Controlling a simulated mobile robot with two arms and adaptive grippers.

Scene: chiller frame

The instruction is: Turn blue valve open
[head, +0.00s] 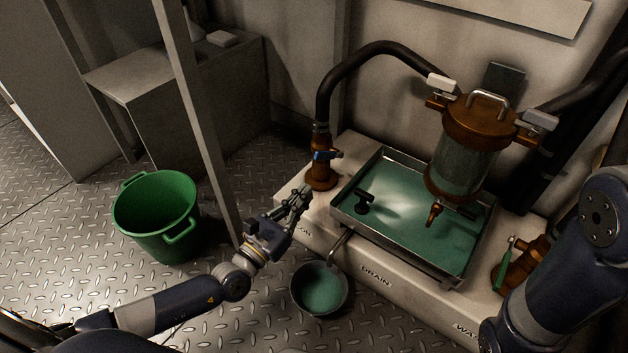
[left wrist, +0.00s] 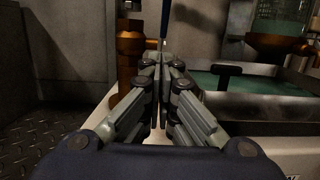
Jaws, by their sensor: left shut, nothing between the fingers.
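The blue valve handle (head: 326,155) sits on a copper-brown pipe fitting (head: 320,177) at the left end of the pale base. In the left wrist view, a thin dark-blue piece, seemingly the handle (left wrist: 165,20), stands just beyond the fingertips, with the brown fitting (left wrist: 130,50) to its left. My left gripper (head: 303,192) is in front of and slightly left of the fitting, below the handle. Its fingers (left wrist: 163,60) are together and hold nothing. I cannot tell whether they touch the handle. My right arm shows at the lower right; its gripper is out of view.
A metal tray of green liquid (head: 372,237) lies right of the fitting, under a brown-capped glass vessel (head: 468,150). A green-handled valve (head: 505,262) is farther right. A green bucket (head: 158,258) and a post (head: 196,110) stand left.

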